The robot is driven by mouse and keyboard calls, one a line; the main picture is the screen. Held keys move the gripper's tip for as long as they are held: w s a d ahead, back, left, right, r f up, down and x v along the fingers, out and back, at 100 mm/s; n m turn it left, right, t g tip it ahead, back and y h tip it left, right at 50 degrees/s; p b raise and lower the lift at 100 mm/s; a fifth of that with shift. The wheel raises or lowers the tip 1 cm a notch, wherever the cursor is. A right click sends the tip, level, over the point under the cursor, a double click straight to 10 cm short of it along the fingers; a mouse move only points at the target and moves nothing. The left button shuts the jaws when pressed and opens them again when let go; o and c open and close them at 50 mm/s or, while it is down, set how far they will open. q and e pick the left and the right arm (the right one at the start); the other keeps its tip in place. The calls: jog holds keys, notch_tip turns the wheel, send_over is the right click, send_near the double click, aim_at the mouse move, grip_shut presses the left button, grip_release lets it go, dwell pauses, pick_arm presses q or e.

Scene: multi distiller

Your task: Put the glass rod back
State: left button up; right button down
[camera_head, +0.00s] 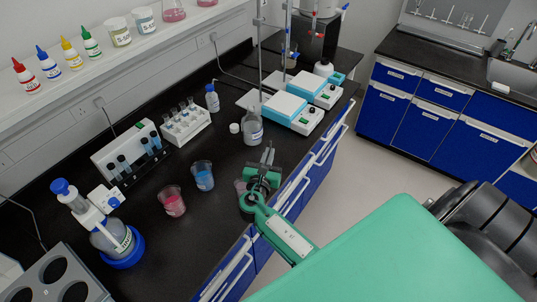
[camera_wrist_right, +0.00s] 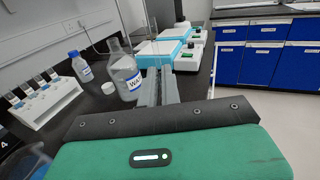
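My right gripper (camera_head: 268,154) reaches in over the bench's front edge, its grey fingers pointing toward the back. My left gripper is not in view.
A blue-liquid beaker (camera_head: 202,176) and a red-liquid beaker (camera_head: 173,201) stand left of the gripper. A clear labelled bottle (camera_head: 252,130) and blue-topped stirrer units (camera_head: 283,108) are beyond it. A tube rack (camera_head: 186,125) stands behind. The dark bench (camera_head: 222,232) is bare at front.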

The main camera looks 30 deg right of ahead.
jog(key=shift+f, duration=0.2)
jog(key=c, duration=1.6)
grip_release()
jog(key=b+v, duration=0.4)
jog(key=v, duration=0.8)
jog(key=shift+r+b, duration=0.2)
jog(key=shift+b, duration=0.2)
